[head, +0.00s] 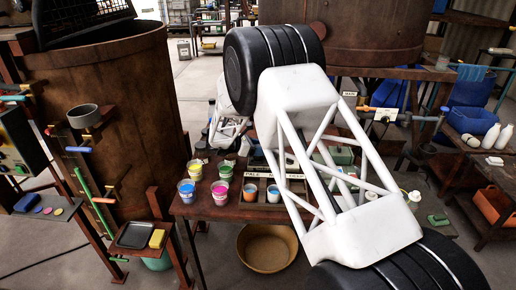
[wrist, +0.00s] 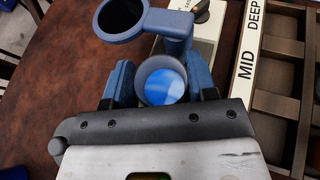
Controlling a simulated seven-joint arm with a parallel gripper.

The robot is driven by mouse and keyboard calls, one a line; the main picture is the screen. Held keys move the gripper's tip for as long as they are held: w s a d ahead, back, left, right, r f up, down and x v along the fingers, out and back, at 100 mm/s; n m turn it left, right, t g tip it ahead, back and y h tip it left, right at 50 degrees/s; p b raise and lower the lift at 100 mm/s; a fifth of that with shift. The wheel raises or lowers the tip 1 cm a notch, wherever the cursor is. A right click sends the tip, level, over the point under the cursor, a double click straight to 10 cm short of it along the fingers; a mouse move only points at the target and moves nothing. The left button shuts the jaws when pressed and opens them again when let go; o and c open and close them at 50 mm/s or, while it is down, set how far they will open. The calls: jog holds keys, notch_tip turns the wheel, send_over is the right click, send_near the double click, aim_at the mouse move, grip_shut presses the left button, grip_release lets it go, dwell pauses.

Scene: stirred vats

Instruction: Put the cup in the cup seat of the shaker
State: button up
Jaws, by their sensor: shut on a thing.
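My gripper (wrist: 163,88) is shut on a cup (wrist: 165,84) with blue and pale contents, held between its two blue fingers. The shaker (wrist: 203,22) shows at the top of the wrist view as a cream body with a blue post. Its cup seat (wrist: 148,18) is a blue ring with a dark inside, just beyond the cup and to its left. The post stands right beyond the cup; I cannot tell whether they touch. In the head view my arm hides most of the shaker and the held cup.
Cups of blue (head: 187,192), pink (head: 220,194), yellow (head: 195,171) and green (head: 226,173) stand on the brown table (head: 205,211). A compartment tray (wrist: 247,58) labelled MID and DEEP lies right of the shaker. Large rusty vats (head: 110,110) stand behind and left.

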jog(key=o, duration=0.9)
jog(key=shift+a+r, duration=0.1)
jog(key=shift+r, duration=0.05)
jog(key=v, duration=1.2)
jog(key=shift+w+r, duration=0.1)
